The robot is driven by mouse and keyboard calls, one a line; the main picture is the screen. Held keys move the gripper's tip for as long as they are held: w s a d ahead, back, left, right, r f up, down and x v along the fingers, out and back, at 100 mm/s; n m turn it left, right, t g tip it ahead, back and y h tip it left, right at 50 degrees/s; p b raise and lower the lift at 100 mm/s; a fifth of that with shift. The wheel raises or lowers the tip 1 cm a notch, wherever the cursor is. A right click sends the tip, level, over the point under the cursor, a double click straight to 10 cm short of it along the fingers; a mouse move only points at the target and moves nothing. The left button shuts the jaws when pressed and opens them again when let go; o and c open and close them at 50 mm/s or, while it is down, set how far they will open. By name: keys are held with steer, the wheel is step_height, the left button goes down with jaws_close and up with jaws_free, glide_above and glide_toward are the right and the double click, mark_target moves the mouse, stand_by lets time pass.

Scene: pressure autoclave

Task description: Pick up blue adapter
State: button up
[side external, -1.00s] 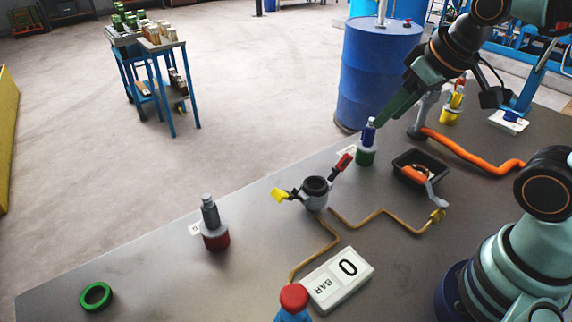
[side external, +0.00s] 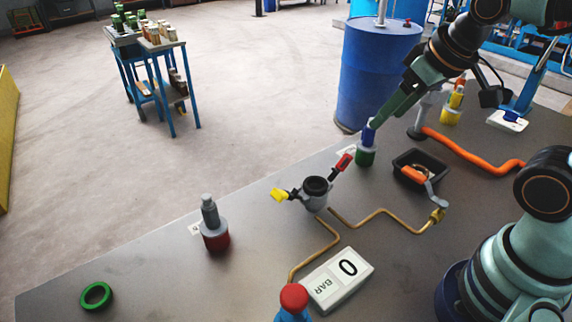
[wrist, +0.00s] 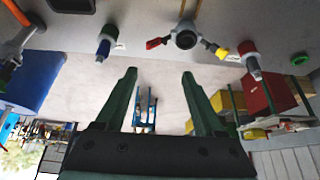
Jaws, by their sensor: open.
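In the wrist view the blue adapter (wrist: 103,47) appears at the upper left, outside the space between the fingers. My gripper (side external: 376,122) points down and left, with its fingertips just at or above the adapter's top; I cannot tell if they touch. In the wrist view my gripper (wrist: 159,75) is open, with nothing between its green fingers.
A small pot with red and yellow handles (side external: 315,192) stands left of the adapter. A black tray (side external: 420,167) and an orange hose (side external: 470,150) lie to its right. A grey adapter on a red base (side external: 213,226) and a green ring (side external: 96,296) are farther left.

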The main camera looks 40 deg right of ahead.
steer(key=w+d+n+g, duration=0.2)
steer(key=w+d+n, duration=0.2)
steer(key=n, duration=0.1)
steer(key=n+g, duration=0.4)
steer(key=n, duration=0.8)
glide_above(369, 135)
steer(key=d, duration=0.2)
steer(key=f, duration=0.6)
steer(key=shift+a+f, duration=0.25)
steer(key=shift+f, duration=0.05)
steer(key=shift+w+d+f+n, duration=0.1)
steer(key=shift+d+f+n, duration=0.1)
steer(key=shift+f+n, duration=0.1)
step_height(369, 135, down, 6)
steer(key=shift+f, duration=0.2)
steer(key=shift+w+a+f, duration=0.15)
steer(key=shift+a+f, duration=0.05)
steer(key=shift+f, duration=1.2)
steer(key=shift+w+a+f, duration=0.15)
steer(key=shift+f, duration=1.2)
jaws_close()
